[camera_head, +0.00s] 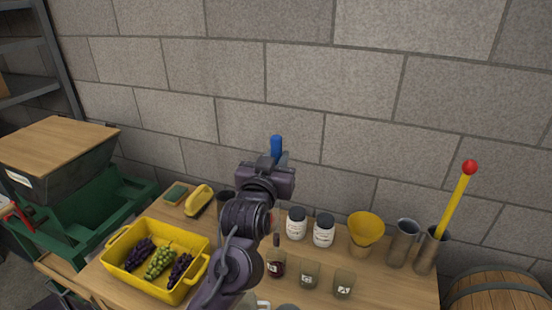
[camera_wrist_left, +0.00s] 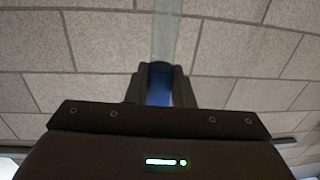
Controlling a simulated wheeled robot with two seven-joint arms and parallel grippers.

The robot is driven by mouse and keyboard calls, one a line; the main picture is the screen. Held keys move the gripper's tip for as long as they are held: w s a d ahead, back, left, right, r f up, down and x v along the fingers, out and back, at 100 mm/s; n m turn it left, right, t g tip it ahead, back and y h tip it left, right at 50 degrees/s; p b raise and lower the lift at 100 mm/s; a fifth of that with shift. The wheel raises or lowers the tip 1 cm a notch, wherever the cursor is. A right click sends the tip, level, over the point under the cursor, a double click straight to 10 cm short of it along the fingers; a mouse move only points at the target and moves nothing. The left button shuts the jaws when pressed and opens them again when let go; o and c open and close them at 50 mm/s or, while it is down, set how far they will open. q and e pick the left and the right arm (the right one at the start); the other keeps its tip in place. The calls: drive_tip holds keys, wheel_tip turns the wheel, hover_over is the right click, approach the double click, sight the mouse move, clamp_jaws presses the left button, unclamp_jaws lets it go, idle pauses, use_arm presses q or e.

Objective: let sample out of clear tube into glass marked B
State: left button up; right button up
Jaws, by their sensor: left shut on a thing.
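My left gripper (camera_head: 277,163) is shut on the blue part of the clear tube (camera_head: 276,145), held up above the table in front of the wall. In the left wrist view the blue part sits between the fingers (camera_wrist_left: 160,82), and a pale clear length of the tube (camera_wrist_left: 166,35) runs upward from it. Whether it holds liquid I cannot tell. Two small glasses stand below and right of my arm: one (camera_head: 309,275) has a label that looks like C, the other (camera_head: 343,285) reads A. I cannot make out a glass marked B. My right gripper is not in view.
Two white jars (camera_head: 297,227), a yellow funnel (camera_head: 366,230) and metal cylinders (camera_head: 402,246), one with a red-topped yellow rod (camera_head: 455,204), line the back. A yellow tub (camera_head: 118,250) of grapes is at left.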

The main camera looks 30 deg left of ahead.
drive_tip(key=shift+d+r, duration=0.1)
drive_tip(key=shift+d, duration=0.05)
use_arm(q)
wheel_tip(320, 180, down, 5)
drive_tip(key=b, duration=0.3)
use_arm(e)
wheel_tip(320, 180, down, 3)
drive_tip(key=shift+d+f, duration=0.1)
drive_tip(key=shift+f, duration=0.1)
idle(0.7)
use_arm(q)
drive_tip(key=shift+f+b, duration=0.2)
drive_tip(key=shift+b, duration=0.1)
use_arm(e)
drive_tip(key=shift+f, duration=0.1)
use_arm(q)
drive_tip(key=shift+f+b, duration=0.85)
drive_tip(key=shift+f, duration=0.6)
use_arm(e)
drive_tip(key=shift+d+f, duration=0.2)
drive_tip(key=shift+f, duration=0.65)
use_arm(q)
drive_tip(key=shift+f, duration=0.4)
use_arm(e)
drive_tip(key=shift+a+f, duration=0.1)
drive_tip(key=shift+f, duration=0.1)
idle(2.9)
